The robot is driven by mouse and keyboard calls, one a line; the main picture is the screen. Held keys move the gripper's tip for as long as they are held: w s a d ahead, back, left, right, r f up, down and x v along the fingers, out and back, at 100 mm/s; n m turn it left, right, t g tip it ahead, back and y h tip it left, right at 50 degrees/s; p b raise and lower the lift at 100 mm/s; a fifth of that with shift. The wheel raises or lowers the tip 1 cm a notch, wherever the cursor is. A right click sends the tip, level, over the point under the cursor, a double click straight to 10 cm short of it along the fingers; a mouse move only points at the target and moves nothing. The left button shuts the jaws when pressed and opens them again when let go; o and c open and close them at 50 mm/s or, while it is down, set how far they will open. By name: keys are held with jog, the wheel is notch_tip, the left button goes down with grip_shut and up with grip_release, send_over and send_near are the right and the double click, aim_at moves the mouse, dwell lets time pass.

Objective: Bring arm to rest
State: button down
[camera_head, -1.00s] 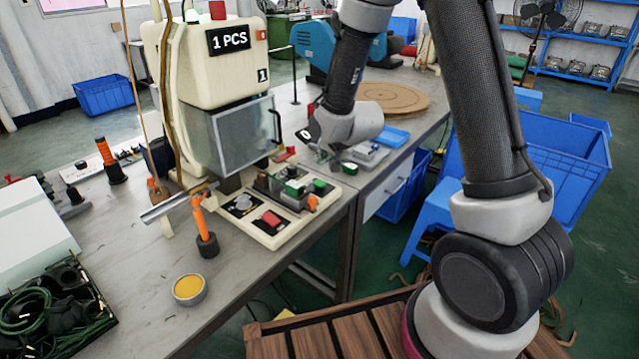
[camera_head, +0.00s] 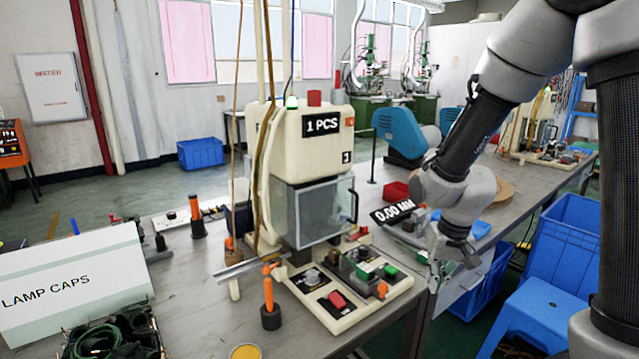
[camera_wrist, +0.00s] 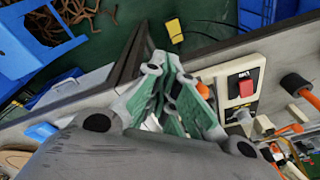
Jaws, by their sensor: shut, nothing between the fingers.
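My gripper (camera_head: 440,278) hangs at the right of the moulding machine in the head view, in front of the table's edge. In the wrist view its green-padded fingers (camera_wrist: 172,95) are shut with nothing between them. My arm comes down from the upper right and bends at the wrist. The cream moulding machine (camera_head: 300,135) with its "1 PCS" sign and clear guard stands on the table. Its control base (camera_head: 340,322) with red and green buttons lies just left of my gripper; a red button (camera_wrist: 247,88) shows in the wrist view.
Blue bins (camera_head: 560,240) and a blue stool (camera_head: 535,312) stand on the floor at the right. The "LAMP CAPS" box (camera_head: 70,285), a tray of dark green cables (camera_head: 100,335) and an orange-handled tool (camera_head: 268,295) are at the left. A caliper-like "0.00 MM" display (camera_head: 391,213) is behind my gripper.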

jog(key=s+d+r+t, duration=0.1)
jog(key=s+d+r, duration=0.3)
jog(key=s+r, duration=0.4)
jog(key=s+d+r+t, duration=0.2)
jog(key=s+d+r, duration=0.3)
jog(key=s+r, duration=0.4)
notch_tip(320, 180, up, 3)
jog(key=shift+s+d+r+n+h, duration=0.15)
jog(key=shift+d+r+n+h, duration=0.05)
jog(key=shift+d+n+h, duration=0.1)
